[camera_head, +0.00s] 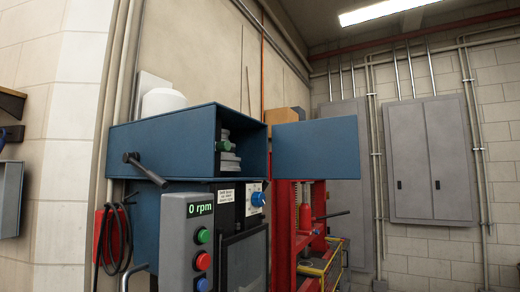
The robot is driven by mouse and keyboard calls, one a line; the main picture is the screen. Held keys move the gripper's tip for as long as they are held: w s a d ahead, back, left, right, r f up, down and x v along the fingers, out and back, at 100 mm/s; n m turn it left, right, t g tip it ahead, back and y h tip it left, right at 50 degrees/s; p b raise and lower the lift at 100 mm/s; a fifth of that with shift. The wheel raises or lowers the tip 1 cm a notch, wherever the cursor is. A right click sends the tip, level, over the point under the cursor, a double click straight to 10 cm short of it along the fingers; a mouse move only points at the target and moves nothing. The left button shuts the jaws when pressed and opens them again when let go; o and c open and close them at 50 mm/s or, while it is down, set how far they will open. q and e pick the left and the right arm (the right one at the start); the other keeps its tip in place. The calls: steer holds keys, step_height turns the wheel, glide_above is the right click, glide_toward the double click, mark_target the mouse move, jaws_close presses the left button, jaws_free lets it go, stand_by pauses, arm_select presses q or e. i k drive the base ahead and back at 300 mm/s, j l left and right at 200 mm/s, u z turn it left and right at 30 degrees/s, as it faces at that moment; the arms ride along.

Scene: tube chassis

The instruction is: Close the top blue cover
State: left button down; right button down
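The top blue cover (316,148) is a flat blue panel that stands open, swung out to the right of the blue box (165,145) on top of the machine. The open side of the box faces right. Inside it I see a green-tipped part (222,146) and stacked grey pieces (229,162). The cover's left edge is near the right edge of the opening; I cannot make out the hinge. Neither of my grippers is in view.
A black lever (145,169) sticks out at the box's front left. Below are a control panel (187,240) reading "0 rpm" and a blue knob (257,199). A red press frame (284,225) stands behind, below the cover. Grey cabinets (427,160) are on the far wall.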

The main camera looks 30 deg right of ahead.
mark_target(327, 148)
steer(key=l+u, duration=0.4)
steer(key=l, duration=0.25)
steer(key=l+u, duration=0.45)
steer(key=l, duration=0.25)
steer(key=k+l+u, duration=0.1)
steer(key=l+u, duration=0.3)
steer(key=l, duration=0.2)
steer(key=k+l, duration=0.1)
steer(key=l, duration=0.3)
steer(key=k+l, duration=0.1)
steer(key=l, duration=0.3)
steer(key=k+l, duration=0.1)
steer(key=l, duration=0.35)
steer(key=k+l+u, duration=0.1)
steer(key=l, duration=0.3)
steer(key=k+l, duration=0.1)
steer(key=l, duration=0.3)
steer(key=k, duration=0.25)
steer(key=l+u, duration=0.05)
